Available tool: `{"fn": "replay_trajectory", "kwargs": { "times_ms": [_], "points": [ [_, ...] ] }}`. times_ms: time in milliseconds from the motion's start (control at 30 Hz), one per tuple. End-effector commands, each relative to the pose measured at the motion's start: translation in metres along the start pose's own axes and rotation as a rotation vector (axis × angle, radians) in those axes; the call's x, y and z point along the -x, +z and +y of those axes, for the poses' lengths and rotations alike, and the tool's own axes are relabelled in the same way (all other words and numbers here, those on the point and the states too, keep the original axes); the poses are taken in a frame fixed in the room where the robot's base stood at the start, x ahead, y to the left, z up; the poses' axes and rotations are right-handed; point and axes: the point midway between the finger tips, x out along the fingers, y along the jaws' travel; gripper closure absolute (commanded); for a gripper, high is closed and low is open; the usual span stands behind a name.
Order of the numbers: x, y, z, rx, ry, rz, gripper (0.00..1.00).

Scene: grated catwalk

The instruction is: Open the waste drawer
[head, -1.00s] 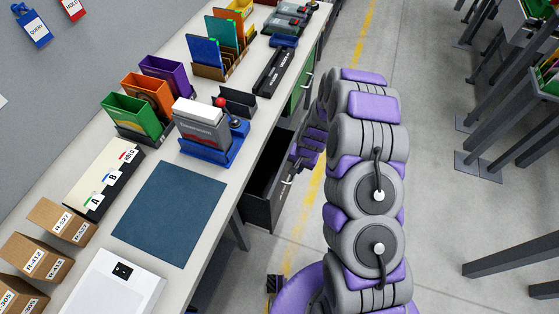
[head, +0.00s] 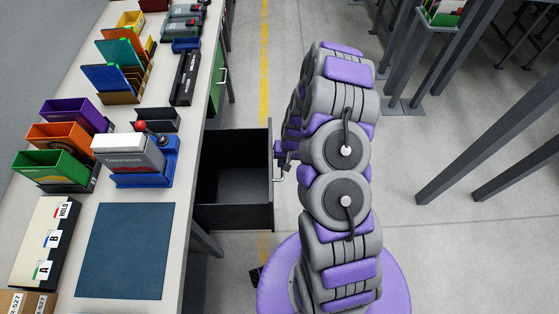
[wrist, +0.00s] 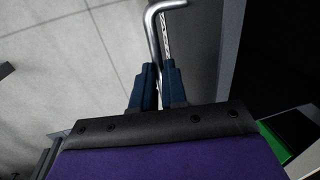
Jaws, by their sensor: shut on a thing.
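The waste drawer (head: 234,216) is a black, empty-looking drawer pulled out from under the bench in the head view. Its front faces right and carries a pale metal handle (head: 278,172). My gripper (head: 282,154) is at the handle, mostly hidden by my arm in the head view. In the wrist view, the two dark blue fingers of my gripper (wrist: 158,82) are closed about the bent metal handle bar (wrist: 154,28). The dark drawer front (wrist: 203,45) lies just to the right of the handle there.
The bench top (head: 188,215) holds a blue mat (head: 125,250), colored bins (head: 60,145) and a dispenser (head: 130,155). A green drawer (head: 217,85) sits farther along under the bench. Grey posts (head: 490,130) stand at right; the floor between is clear.

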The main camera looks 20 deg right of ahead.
Motion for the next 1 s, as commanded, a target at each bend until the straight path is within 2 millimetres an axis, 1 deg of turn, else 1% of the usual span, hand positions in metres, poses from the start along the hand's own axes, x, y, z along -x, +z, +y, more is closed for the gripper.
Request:
{"fn": "replay_trajectory", "kwargs": {
  "times_ms": [33, 133, 167, 400, 433, 667, 767, 867, 1000],
  "points": [
    [0.003, -0.005, 0.000, 0.000, 0.000, 0.012, 1.00],
    [0.003, -0.005, 0.000, 0.000, 0.000, 0.013, 1.00],
    [0.003, -0.005, 0.000, 0.000, 0.000, 0.013, 0.87],
    [0.001, -0.003, -0.001, 0.000, 0.000, 0.007, 0.64],
    [0.001, -0.003, -0.001, 0.000, 0.000, 0.006, 0.62],
    [0.001, -0.002, -0.001, 0.000, 0.000, 0.004, 0.62],
    [0.006, -0.002, -0.001, 0.000, 0.000, 0.004, 0.62],
    [0.018, -0.002, -0.001, 0.001, -0.001, 0.004, 0.62],
    [0.043, -0.002, -0.001, 0.001, 0.000, 0.003, 0.62]
  ]
}}
